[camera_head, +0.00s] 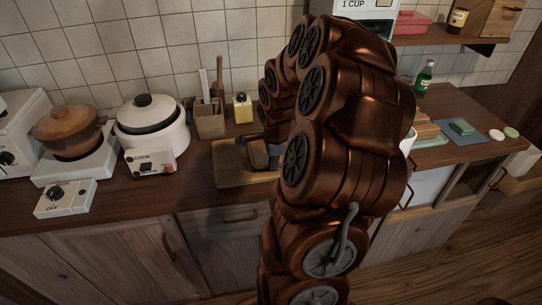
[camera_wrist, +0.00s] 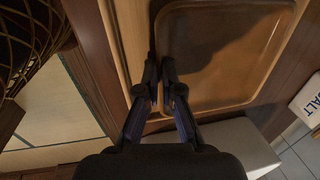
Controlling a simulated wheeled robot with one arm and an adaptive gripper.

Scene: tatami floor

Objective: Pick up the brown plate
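The brown plate (camera_wrist: 235,45) fills the upper right of the wrist view. It is rectangular with rounded corners, a raised rim and a glossy surface. My gripper (camera_wrist: 160,75) is at its left rim, with one finger outside the rim and the other over the inside. The fingers are close together, with the rim between them, and look shut on it. In the head view my copper-coloured arm hides the fingertips. A light brown tray-like thing (camera_head: 228,176) shows on the counter there, partly behind my arm. I cannot tell from that view whether it is the plate or what lies under it.
On the counter (camera_head: 110,202) stand a brown pot (camera_head: 68,130), a white rice cooker (camera_head: 153,125), a utensil holder (camera_head: 209,122) and a yellow bottle (camera_head: 243,108) left of my arm. A green bottle (camera_head: 424,76) stands at the right. A salt container (camera_wrist: 306,103) is near the plate.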

